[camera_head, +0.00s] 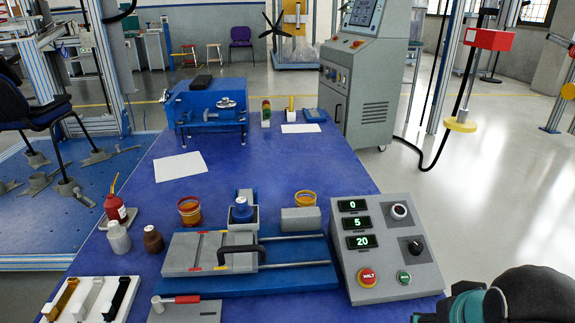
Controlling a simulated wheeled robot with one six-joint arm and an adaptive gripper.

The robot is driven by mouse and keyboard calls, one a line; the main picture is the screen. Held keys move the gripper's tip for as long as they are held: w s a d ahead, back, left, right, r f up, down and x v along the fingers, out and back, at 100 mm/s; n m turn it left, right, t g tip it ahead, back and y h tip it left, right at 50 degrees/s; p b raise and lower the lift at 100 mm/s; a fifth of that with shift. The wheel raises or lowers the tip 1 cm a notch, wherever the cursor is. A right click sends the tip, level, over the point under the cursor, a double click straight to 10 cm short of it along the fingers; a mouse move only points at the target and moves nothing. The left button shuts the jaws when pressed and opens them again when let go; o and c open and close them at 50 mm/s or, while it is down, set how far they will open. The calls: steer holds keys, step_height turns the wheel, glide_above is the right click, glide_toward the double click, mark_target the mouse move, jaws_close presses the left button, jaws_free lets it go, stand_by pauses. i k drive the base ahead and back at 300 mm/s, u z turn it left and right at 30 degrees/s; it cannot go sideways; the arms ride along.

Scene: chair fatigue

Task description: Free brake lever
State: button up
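A lever with a red grip (181,299) lies on a small grey plate (207,313) at the bottom left of the table. I take it for the brake lever, but no label is readable. Its grip points right and its pale pivot end is at the left. Behind it is a grey slide fixture (183,252) on a blue base, with a black curved handle (241,250) and two rails running right. Part of my arm, dark and teal, shows in the bottom right corner. No gripper fingers are visible, and nothing touches the lever.
A control box (378,290) with displays, knobs and a red HALT button stands to the right. A white tray (67,311) with several handles is at the left edge. Bottles and a red oil can (115,206) stand behind it.

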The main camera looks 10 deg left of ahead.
mark_target(179, 300)
steer(key=z, duration=0.05)
steer(key=k, duration=0.5)
steer(key=u, duration=0.8)
steer(key=i, duration=0.35)
steer(key=u, duration=0.85)
steer(key=k, duration=0.65)
steer(key=u, duration=0.5)
steer(key=i, duration=1.1)
steer(key=z, duration=0.35)
